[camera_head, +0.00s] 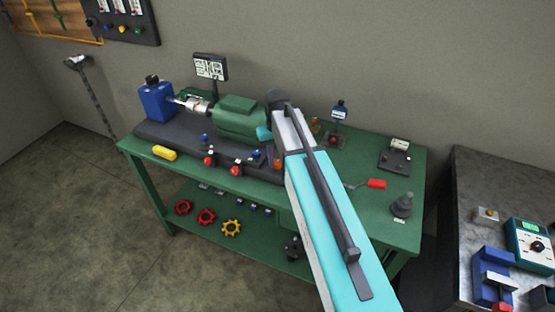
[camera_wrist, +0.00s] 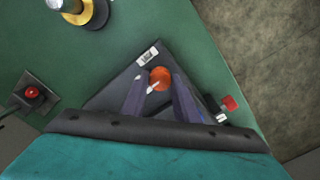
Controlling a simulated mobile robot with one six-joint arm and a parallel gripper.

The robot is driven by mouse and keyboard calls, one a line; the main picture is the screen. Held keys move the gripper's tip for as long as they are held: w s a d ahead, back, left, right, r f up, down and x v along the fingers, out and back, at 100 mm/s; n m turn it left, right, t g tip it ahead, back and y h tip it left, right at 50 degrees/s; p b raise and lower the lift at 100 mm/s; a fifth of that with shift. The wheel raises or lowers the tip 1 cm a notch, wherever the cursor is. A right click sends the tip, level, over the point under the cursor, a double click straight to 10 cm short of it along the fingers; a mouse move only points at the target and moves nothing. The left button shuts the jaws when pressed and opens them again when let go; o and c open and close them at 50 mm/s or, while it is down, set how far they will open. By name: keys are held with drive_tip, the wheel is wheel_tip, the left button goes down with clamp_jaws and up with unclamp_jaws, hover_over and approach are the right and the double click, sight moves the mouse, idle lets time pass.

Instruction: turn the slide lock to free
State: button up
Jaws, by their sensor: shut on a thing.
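In the wrist view, an orange round knob (camera_wrist: 160,76) stands on a dark plate with a small white label (camera_wrist: 147,55). It appears to be the slide lock's knob; the label is too small to read. My gripper (camera_wrist: 158,88) has its two fingers around this knob, one on each side, and is shut on it. The fingers partly cover the plate, so the lock's position cannot be told. In the head view, my teal arm reaches over the green bench (camera_head: 385,222) and hides most of the gripper and the knob.
A green machine (camera_head: 240,118) with a blue block (camera_head: 156,101) stands on the bench, with red-knobbed levers (camera_head: 208,161) in front. A red-handled tool (camera_head: 376,184) and a dark box (camera_head: 395,158) lie to the right. A dark side table (camera_head: 470,250) holds several devices.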

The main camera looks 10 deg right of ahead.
sight(277, 162)
drive_tip(key=shift+n, duration=0.3)
drive_tip(key=o, duration=1.1)
drive_tip(key=shift+c, duration=0.2)
drive_tip(key=shift+r, duration=0.15)
wheel_tip(277, 162, up, 14)
drive_tip(key=b, duration=0.3)
drive_tip(key=shift+f, duration=0.2)
idle(0.3)
